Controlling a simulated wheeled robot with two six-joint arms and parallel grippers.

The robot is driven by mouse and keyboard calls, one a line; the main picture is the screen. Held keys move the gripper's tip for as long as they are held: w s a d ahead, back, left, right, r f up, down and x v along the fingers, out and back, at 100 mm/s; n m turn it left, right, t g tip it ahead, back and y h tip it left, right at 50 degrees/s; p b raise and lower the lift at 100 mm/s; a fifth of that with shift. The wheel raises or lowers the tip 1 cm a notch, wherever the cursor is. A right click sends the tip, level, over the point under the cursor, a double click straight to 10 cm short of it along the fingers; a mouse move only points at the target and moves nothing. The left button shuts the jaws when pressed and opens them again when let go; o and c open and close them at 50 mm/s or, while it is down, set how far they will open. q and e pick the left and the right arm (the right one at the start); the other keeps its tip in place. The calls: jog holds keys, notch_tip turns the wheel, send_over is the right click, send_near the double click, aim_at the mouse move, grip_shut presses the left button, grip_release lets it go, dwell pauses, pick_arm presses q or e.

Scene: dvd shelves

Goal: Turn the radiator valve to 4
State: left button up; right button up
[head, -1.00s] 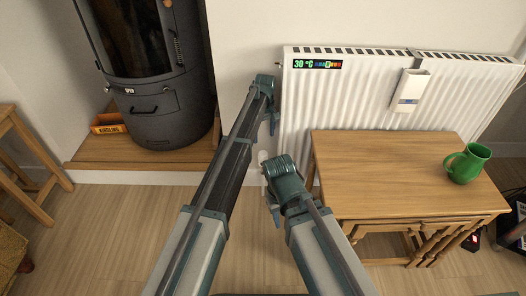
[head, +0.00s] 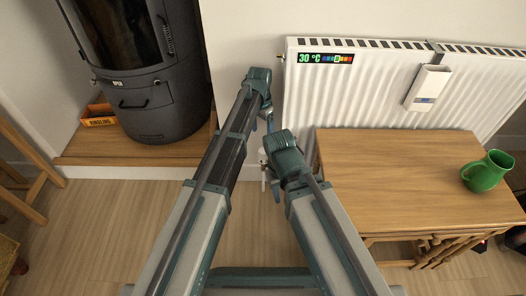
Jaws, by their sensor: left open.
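The white radiator (head: 380,95) hangs on the wall at right of centre, with a small strip reading 30 °C (head: 325,58) at its upper left. White valve parts (head: 264,178) show in a narrow gap low beside the radiator's left end, mostly hidden by my arms; no number on them can be read. My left gripper (head: 270,124) points down just left of the radiator's edge, above these parts, and is open. My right gripper (head: 276,192) points down close by, largely behind its own wrist; its jaws cannot be made out.
A wooden table (head: 410,180) with a green jug (head: 487,172) stands before the radiator, close to my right arm. A black stove (head: 150,85) stands on a wooden plinth (head: 125,151) at left, beside an orange kindling box (head: 98,115). A white holder (head: 427,88) hangs on the radiator.

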aim_at(263, 150)
pick_arm(q)
jog(key=shift+f, duration=0.1)
jog(key=f+b, duration=1.3)
jog(key=b, duration=0.1)
jog(key=shift+s+d+f, duration=0.15)
jog(key=shift+d+f, duration=0.05)
jog(key=shift+f, duration=0.15)
grip_shut()
jog(key=n, duration=0.4)
jog(key=shift+n, duration=0.3)
grip_release()
